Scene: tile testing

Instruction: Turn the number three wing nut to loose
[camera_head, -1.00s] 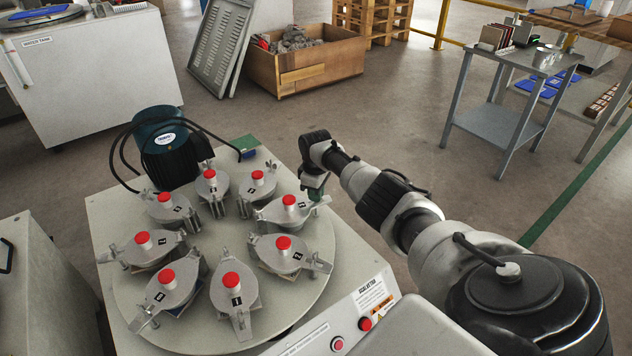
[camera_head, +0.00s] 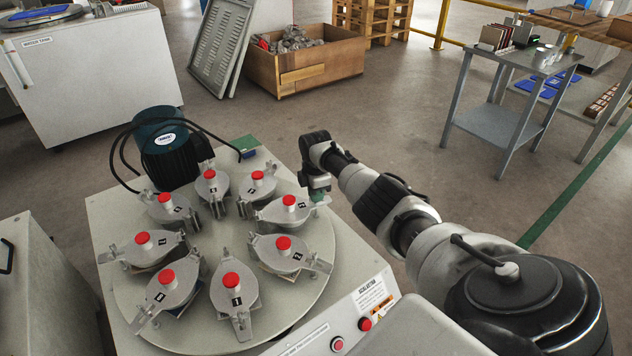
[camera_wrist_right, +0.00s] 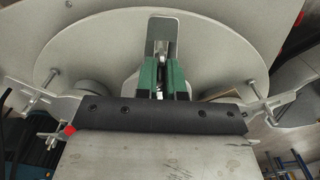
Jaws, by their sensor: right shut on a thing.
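The round plate (camera_head: 212,325) carries a ring of grey clamped holders with red knobs. The holder with the number three label (camera_head: 278,212) is on the right side of the plate, behind the holder numbered two (camera_head: 268,257). My right gripper (camera_head: 318,199) is at the outer right end of the number three holder. In the right wrist view, its green fingers (camera_wrist_right: 163,72) are shut on the metal wing nut (camera_wrist_right: 161,46), which is mostly hidden between them. The nut's exact angle cannot be told. My left gripper is not in view.
Other holders with wing nuts stand close around the plate, including number one (camera_head: 232,297). A dark motor (camera_head: 165,150) with hoses stands behind it. A control panel with red buttons (camera_head: 365,325) is at the front. Floor is free beyond the machine.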

